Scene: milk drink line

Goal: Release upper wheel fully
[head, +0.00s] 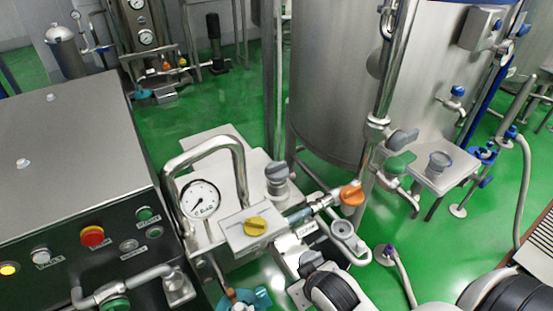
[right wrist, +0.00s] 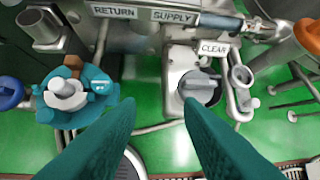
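A teal handwheel (right wrist: 75,90) with a pale hub and a brown block beside it is at the left of the right wrist view. It also shows at the bottom edge of the head view (head: 258,298). A dark-blue wheel (right wrist: 10,96) is partly cut off at the far left of the wrist view. I cannot tell which is the upper wheel. My right gripper (right wrist: 158,104) is open, its two teal fingers apart with nothing visible between them. Neither finger visibly grips a wheel. My left gripper is not in view.
A grey knob (right wrist: 200,86) lies beyond the right finger, under the CLEAR label (right wrist: 214,48). A dark control cabinet (head: 70,160) stands left; green floor (head: 225,110) is open behind.

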